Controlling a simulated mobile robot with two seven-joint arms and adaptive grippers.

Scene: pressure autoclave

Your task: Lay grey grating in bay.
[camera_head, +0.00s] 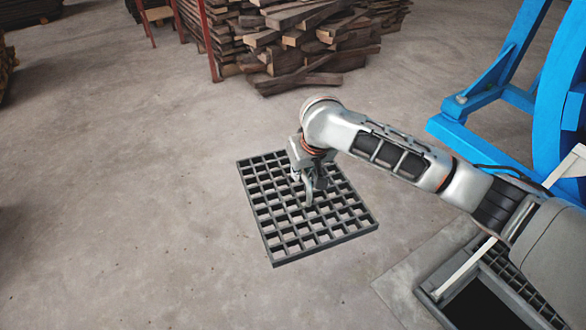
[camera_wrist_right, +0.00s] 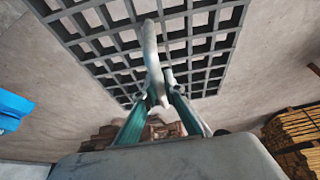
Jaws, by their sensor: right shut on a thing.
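The grey grating (camera_head: 350,236) is a square lattice of dark bars left of my right arm in the head view. It looks roughly flat; I cannot tell whether it touches the floor. My right gripper (camera_head: 310,198) points down at its middle and is shut on one of its bars. In the right wrist view the grating (camera_wrist_right: 99,69) spreads beyond the fingertips (camera_wrist_right: 158,88). The bay (camera_head: 480,306) is a dark framed opening at the lower right, partly hidden by my arm and cut by the picture's edge. My left gripper is out of view.
Another grating section (camera_head: 522,287) lies beside the dark opening, with pale bars near it. A blue steel frame (camera_head: 465,133) stands at the right. Stacked timber (camera_head: 300,40) and red posts (camera_head: 209,40) are at the back. The concrete floor at left is clear.

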